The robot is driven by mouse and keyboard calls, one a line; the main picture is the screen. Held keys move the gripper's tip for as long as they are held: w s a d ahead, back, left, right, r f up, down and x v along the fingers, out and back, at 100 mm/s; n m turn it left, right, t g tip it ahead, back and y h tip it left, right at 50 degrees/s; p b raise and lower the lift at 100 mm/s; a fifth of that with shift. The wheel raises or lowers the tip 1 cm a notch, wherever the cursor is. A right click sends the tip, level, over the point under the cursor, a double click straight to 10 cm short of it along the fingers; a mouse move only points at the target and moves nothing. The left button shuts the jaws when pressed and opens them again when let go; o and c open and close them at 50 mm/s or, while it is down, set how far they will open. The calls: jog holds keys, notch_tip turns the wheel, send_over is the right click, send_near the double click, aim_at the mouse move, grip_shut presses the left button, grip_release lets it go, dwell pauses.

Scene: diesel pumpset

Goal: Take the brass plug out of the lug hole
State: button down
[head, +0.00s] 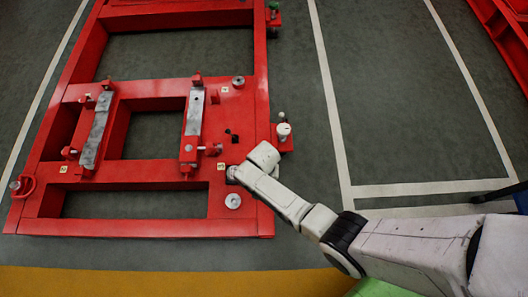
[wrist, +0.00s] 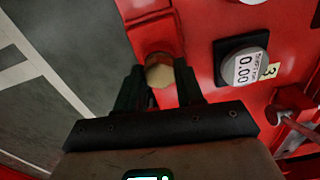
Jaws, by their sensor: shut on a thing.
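The brass plug (wrist: 160,72) shows its brass-coloured hexagonal face between my two dark fingers in the wrist view. My gripper (wrist: 160,84) is shut on it, one finger on each side. The red lug (wrist: 155,35) is just beyond the plug, at the edge of the red frame. The lug hole is hidden, so I cannot tell how deep the plug sits. In the head view my gripper (head: 232,174) is at the right side of the red frame, and the plug is hidden there.
A round gauge (wrist: 245,68) reading 0.00 sits right of the plug, beside a yellow label marked 3 (wrist: 271,70). A red clamp screw (wrist: 292,100) stands farther right. The red frame (head: 165,228) spreads left of my arm. Grey floor (head: 385,120) is clear at the right.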

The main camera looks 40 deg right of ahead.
jog(key=n, duration=0.5)
jog(key=shift+n, duration=0.4)
jog(key=n, duration=0.4)
jog(key=c, duration=1.2)
grip_release()
jog(key=shift+c, duration=0.2)
jog(key=c, duration=0.6)
